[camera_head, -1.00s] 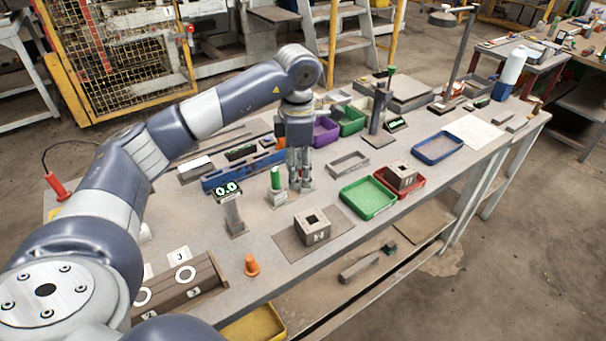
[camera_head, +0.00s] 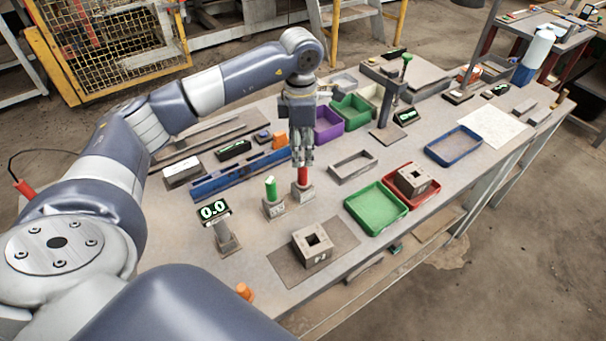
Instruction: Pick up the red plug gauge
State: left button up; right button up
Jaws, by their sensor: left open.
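The red plug gauge (camera_head: 303,175) stands upright in a small grey block (camera_head: 303,193) near the middle of the table. My left gripper (camera_head: 302,160) points straight down over it, with its open fingers at the top of the red handle. Whether the fingers touch the handle cannot be told. A green plug gauge (camera_head: 271,188) stands in a similar block just to the left. My right gripper is not in view.
A hollow brick (camera_head: 312,246) lies on a dark plate in front. A green tray (camera_head: 376,208) and a red tray (camera_head: 427,198) holding another brick stand to the right. A digital readout (camera_head: 214,211) stands to the left, and a blue rail (camera_head: 225,181) lies behind.

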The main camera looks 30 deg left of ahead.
aim_at(303, 164)
pick_arm(q)
jog(key=shift+s+d+f, duration=0.25)
jog(key=shift+s+f, duration=0.15)
jog(key=shift+f, duration=0.35)
jog(key=shift+w+f+p, duration=0.1)
jog(key=shift+f+p, duration=0.2)
notch_tip(303, 164, down, 5)
jog(key=shift+d+r+p, duration=0.15)
jog(key=shift+r+p, duration=0.05)
jog(key=shift+p, duration=0.95)
jog(key=shift+f, duration=0.35)
jog(key=shift+w, duration=0.1)
jog(key=shift+c, duration=0.6)
jog(key=c, duration=0.9)
grip_shut()
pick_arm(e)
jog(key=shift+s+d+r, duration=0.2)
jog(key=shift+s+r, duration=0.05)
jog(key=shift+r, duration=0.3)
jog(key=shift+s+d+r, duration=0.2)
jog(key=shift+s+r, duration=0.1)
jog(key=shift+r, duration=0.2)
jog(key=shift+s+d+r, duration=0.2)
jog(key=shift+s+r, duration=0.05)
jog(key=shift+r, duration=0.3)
